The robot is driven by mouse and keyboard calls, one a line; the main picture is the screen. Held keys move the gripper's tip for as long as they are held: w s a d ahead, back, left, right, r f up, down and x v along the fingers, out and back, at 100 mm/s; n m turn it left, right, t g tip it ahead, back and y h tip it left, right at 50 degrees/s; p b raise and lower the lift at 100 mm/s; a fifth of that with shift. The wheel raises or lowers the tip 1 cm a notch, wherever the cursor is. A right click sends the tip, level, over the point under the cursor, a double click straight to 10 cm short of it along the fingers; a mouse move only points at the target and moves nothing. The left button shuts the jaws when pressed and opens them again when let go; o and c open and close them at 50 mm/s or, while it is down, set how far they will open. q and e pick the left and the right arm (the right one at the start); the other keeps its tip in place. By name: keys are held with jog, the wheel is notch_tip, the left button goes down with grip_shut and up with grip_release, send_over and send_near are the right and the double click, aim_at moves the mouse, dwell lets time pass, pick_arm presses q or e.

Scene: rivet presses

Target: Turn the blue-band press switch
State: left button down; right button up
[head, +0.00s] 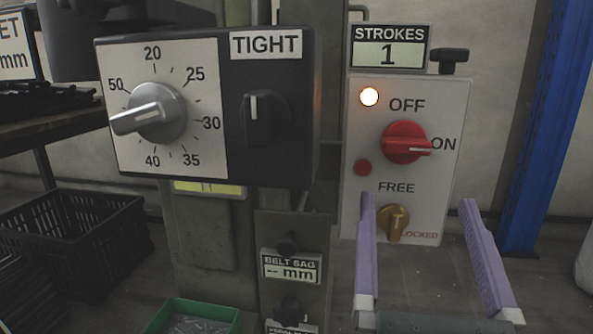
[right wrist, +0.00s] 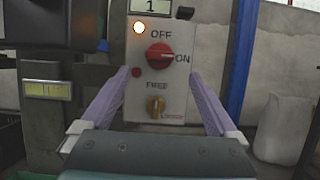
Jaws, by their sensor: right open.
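A light grey switch panel (head: 360,190) hangs on a press at the right of the head view. Its red rotary switch (head: 404,143) has its pale pointer line toward ON; it also shows in the right wrist view (right wrist: 158,56). A brass knob (head: 393,222) sits below, between FREE and LOCKED; its exact setting is unclear. A lamp (head: 369,97) at the panel's top left glows. My right gripper (head: 417,200) is open and empty, its lilac fingers spread before the panel's lower part, below the red switch. No blue band is clearly visible. My left gripper is out of view.
A black box with a grey dial (head: 155,113) and a black TIGHT knob (head: 259,118) stands left of the panel. A counter (head: 388,54) reads 1. A blue post (head: 545,120) rises at right. Black crates (head: 85,240) and a green bin (head: 190,310) are lower left.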

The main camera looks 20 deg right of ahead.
aim_at(407, 152)
jog(key=x, duration=0.8)
jog(key=c, duration=1.4)
